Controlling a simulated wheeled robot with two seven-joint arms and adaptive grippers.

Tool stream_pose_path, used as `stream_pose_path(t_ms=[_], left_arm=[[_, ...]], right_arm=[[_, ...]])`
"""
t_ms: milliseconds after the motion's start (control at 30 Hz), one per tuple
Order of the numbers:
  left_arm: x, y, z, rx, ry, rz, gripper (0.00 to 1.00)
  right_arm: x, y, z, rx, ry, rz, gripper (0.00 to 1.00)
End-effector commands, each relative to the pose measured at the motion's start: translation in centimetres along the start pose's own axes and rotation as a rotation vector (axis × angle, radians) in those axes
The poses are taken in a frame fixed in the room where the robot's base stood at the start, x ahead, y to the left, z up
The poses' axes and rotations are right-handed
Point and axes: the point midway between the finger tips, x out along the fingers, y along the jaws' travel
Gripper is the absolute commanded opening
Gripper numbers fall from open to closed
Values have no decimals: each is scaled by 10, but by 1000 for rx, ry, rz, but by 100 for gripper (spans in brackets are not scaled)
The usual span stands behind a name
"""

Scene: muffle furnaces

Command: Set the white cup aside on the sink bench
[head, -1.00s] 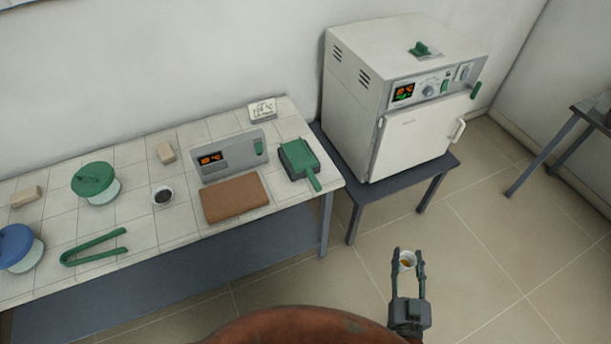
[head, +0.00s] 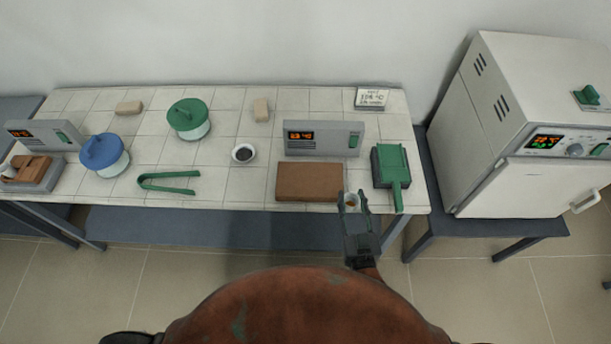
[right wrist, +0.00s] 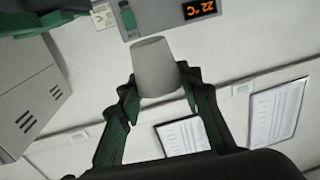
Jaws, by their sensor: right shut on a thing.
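A small white cup (head: 351,200) with something orange-brown inside is in my right gripper (head: 353,202). The gripper is shut on it, near the front edge of the tiled bench (head: 230,187), in front of the brown board's right end. In the right wrist view the cup (right wrist: 155,68) is between the two dark green fingers (right wrist: 158,85). A second small white cup with dark contents (head: 243,153) stands on the bench left of the board. I see no sink in these views. My left gripper is not in view.
The brown board (head: 310,182), a grey display unit (head: 340,139) and a green tool (head: 391,168) lie near my right gripper. Green tongs (head: 168,183), a blue-lidded jar (head: 105,156) and a green-lidded jar (head: 189,119) stand farther left. A furnace (head: 530,130) stands at right.

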Motion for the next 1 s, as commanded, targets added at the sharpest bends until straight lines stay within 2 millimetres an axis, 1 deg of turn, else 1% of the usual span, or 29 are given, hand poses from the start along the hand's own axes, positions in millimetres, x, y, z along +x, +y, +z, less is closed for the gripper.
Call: stream_pose_path(t_ms=[33, 200, 300, 400, 500, 567, 667, 900, 1000], left_arm=[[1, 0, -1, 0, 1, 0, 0], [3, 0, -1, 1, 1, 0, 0], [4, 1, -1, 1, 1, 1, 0], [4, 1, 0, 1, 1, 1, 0], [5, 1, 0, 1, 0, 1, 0], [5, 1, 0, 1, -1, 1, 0], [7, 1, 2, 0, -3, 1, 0], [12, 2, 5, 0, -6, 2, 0], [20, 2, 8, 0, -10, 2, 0]], right_arm=[[11, -24, -4, 13, 6, -38, 8], [34, -100, -19, 5, 9, -171, 8], [40, -133, -28, 3, 6, -230, 8], [43, -153, -34, 0, 4, -265, 8], [49, -160, -34, -4, 3, -282, 8], [56, -157, -30, -7, 1, -284, 8], [75, -148, -21, -9, 1, -283, 8], [127, -122, 5, -8, 1, -281, 8], [141, -115, 27, -5, -3, -279, 8]])
